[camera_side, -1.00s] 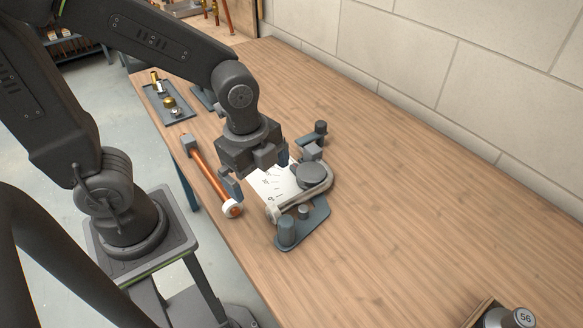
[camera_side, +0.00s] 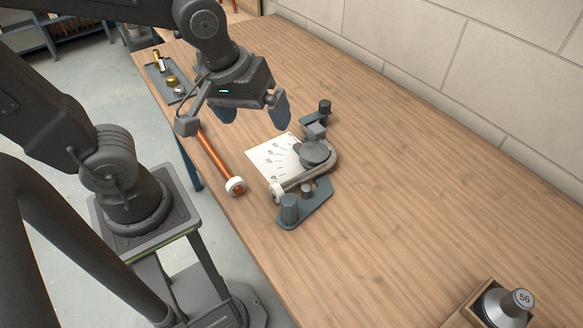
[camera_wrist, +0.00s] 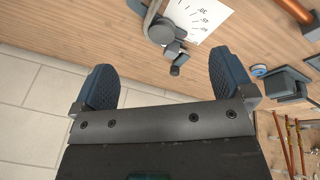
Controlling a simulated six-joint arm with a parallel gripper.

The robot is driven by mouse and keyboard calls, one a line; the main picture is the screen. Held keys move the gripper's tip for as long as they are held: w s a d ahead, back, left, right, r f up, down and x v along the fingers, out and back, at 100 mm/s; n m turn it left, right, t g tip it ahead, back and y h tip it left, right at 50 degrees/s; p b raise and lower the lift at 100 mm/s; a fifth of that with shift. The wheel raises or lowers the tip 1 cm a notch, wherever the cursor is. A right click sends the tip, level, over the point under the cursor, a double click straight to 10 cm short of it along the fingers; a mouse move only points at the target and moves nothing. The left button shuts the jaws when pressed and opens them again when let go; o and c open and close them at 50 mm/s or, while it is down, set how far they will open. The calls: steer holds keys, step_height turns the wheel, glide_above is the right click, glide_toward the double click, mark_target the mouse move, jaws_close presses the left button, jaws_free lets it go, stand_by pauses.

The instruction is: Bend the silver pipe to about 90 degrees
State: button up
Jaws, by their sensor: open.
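The silver pipe (camera_side: 298,183) sits in the blue-grey bender (camera_side: 308,207) on the bench. It runs from a pale round end at the left and curves around the right side of the round grey former (camera_side: 315,152). I cannot read the exact bend angle. A white angle card (camera_side: 270,155) lies beside the former. My gripper (camera_side: 250,112) is open and empty, above and behind the bender, apart from the pipe. In the wrist view my fingers (camera_wrist: 165,72) are spread wide, and part of the bender (camera_wrist: 165,32) and the card (camera_wrist: 200,15) show beyond them.
A copper-coloured bar (camera_side: 212,152) with a white end lies along the bench's left edge. A dark tray (camera_side: 160,75) with brass fittings is at the back left. The bench's right side is clear.

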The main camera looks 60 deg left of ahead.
mark_target(288, 198)
steer(key=d+f+n+g, duration=0.1)
steer(key=d+f+n, duration=0.1)
steer(key=n, duration=0.1)
steer(key=w+d+f+n+g, duration=0.1)
steer(key=d+f+n, duration=0.1)
steer(key=f+n, duration=0.1)
steer(key=w+d+f+n+g, duration=0.1)
steer(key=d+f+n, duration=0.2)
steer(key=n, duration=0.2)
steer(key=shift+f+y, duration=0.25)
steer(key=shift+y, duration=0.05)
steer(key=shift+d+f+n+g, duration=0.25)
steer(key=shift+f+n+g, duration=0.05)
steer(key=shift+f+n, duration=0.2)
steer(key=shift+f, duration=3.95)
steer(key=c, duration=1.1)
steer(key=shift+s+a, duration=0.1)
steer(key=shift+s+a+m, duration=0.35)
steer(key=shift+a+m, duration=0.05)
steer(key=shift+a, duration=0.15)
steer(key=shift+s+a+m, duration=0.35)
steer(key=shift+a+m, duration=0.05)
steer(key=shift+a, duration=0.15)
